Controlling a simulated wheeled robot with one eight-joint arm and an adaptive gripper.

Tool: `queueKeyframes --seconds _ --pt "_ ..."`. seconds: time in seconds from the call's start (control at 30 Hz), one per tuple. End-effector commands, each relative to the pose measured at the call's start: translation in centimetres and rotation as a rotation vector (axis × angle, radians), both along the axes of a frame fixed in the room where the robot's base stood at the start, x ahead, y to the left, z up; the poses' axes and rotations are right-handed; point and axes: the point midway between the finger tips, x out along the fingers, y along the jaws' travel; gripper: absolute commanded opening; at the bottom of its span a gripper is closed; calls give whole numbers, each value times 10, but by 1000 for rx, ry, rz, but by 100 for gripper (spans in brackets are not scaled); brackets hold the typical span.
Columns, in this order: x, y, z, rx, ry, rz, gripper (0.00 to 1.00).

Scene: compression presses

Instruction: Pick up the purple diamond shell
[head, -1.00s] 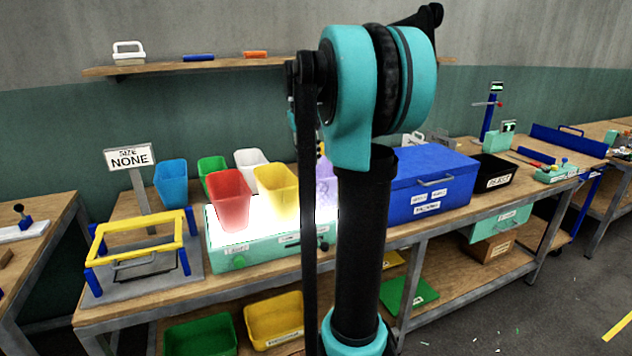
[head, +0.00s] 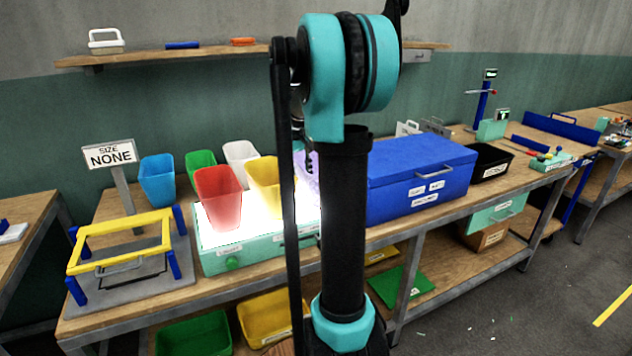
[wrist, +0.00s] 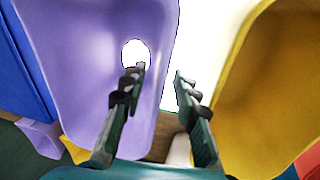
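The purple shell (wrist: 95,60) fills the left of the wrist view, an open bin-like shape with a rounded hole in its wall. In the head view the purple shell (head: 312,180) shows only as a sliver behind my arm. My gripper (wrist: 160,75) is open, with a gap between its fingers. The left finger overlaps the purple wall and the right finger lies over the bright gap beside it. I cannot tell whether either finger touches the shell. My gripper is hidden in the head view.
A yellow shell (wrist: 262,95) stands close on the right in the wrist view. Red (head: 218,195), blue (head: 157,182), green (head: 200,165) and white (head: 240,155) shells stand nearby. A blue box (head: 420,175) is right of my arm. The lit panel box (head: 255,252) has a glowing top.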

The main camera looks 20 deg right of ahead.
Motion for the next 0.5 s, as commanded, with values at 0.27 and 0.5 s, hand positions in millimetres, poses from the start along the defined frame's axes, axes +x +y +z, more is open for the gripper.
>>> queueKeyframes --seconds 0.27,0.5 --pt "3 -3 -20 0 0 0 30" --pt "10 -9 -52 0 0 0 30"
